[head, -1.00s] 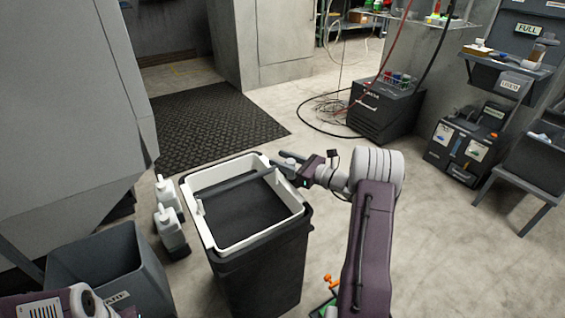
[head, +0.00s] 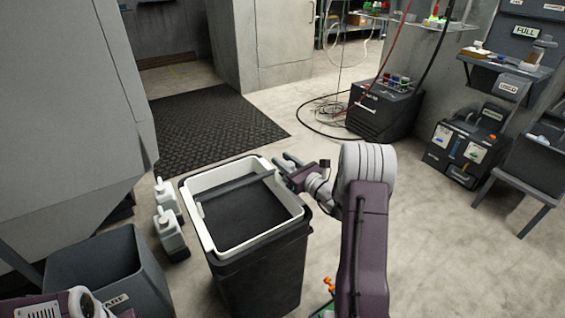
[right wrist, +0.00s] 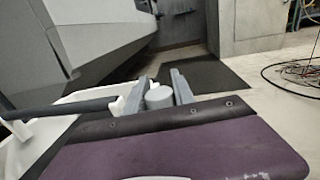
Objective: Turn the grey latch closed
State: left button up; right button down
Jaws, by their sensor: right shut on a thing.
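A dark bin (head: 262,265) with a white rim frame (head: 250,243) stands at the middle front. A dark grey bar (head: 235,186) lies across the frame to its far right corner. My right gripper (head: 284,161) is at that corner. In the right wrist view, a light grey round knob (right wrist: 159,96) sits between the fingers of the right gripper (right wrist: 160,88), and I take it for part of the grey latch. The gripper is shut on it. The bar also shows there (right wrist: 60,108), ending near the left finger. My left gripper is out of view.
Two white bottles (head: 167,228) stand left of the bin, and a grey open container (head: 110,268) is at the front left. A black ribbed mat (head: 215,128) lies beyond.

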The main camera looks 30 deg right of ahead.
jog(key=shift+d+f+m+h+b, duration=0.15)
jog(key=shift+m+h+b, duration=0.25)
jog(key=shift+m+h, duration=0.85)
jog(key=shift+d+h, duration=0.1)
jog(key=shift+h, duration=0.35)
jog(key=c, duration=1.3)
grip_release()
jog(key=shift+c, duration=0.2)
jog(key=r+p, duration=0.1)
jog(key=r, duration=0.1)
jog(key=r+p, duration=0.2)
jog(key=r, duration=0.1)
jog(key=shift+s+d+r, duration=0.15)
jog(key=shift+d+r, duration=0.05)
jog(key=s+d+r+p, duration=0.4)
jog(key=s+d+r, duration=0.1)
jog(key=s, duration=0.5)
jog(key=shift+r, duration=0.4)
